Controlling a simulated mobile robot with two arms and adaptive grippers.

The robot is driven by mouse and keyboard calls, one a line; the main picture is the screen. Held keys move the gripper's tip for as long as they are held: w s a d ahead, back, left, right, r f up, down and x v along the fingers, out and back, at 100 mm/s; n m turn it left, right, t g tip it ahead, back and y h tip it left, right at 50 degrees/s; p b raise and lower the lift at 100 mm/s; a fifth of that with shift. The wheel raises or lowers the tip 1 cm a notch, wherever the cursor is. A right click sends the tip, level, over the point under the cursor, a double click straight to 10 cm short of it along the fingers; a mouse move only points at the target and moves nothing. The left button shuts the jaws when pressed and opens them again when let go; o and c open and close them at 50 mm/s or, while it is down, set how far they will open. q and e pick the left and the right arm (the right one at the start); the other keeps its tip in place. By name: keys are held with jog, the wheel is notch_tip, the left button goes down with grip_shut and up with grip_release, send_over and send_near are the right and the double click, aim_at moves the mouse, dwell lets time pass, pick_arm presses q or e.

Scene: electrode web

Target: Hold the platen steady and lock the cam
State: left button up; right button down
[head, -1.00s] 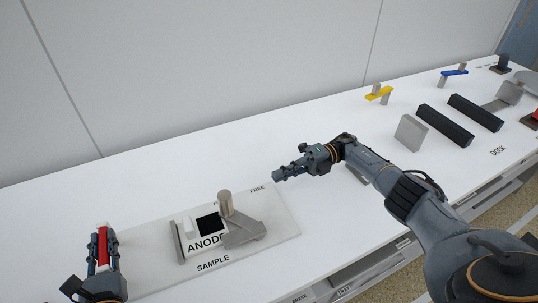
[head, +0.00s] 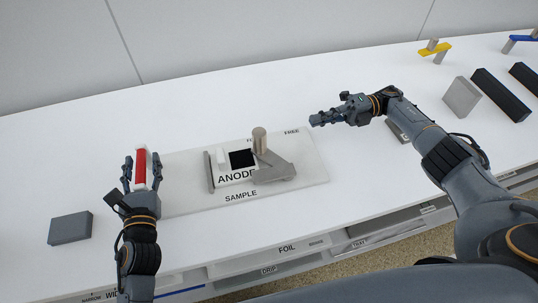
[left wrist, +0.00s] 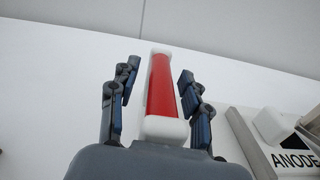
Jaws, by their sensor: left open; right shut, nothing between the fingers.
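A pale board (head: 310,176) marked SAMPLE and FREE lies on the table. On it are a white ANODE plate (head: 232,178) with a black square and a grey lever (head: 275,172) with an upright round knob (head: 259,141), perhaps the cam. I cannot tell which part is the platen. A red-and-white bar (head: 141,168) is at the board's left end; it also shows in the left wrist view (left wrist: 162,85). My left gripper (head: 141,165) is open, its fingers on either side of the bar with visible gaps. My right gripper (head: 316,119) is shut and empty, above the table beyond the FREE corner.
A grey block (head: 70,228) lies left of my left arm. Grey and black blocks (head: 500,95) and a yellow-topped part (head: 435,48) stand at the right. Labelled shelves (head: 290,249) run below the table's front edge. The table behind the board is clear.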

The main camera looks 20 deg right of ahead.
pick_arm(q)
jog(key=shift+s+r, duration=0.15)
jog(key=shift+s, duration=3.55)
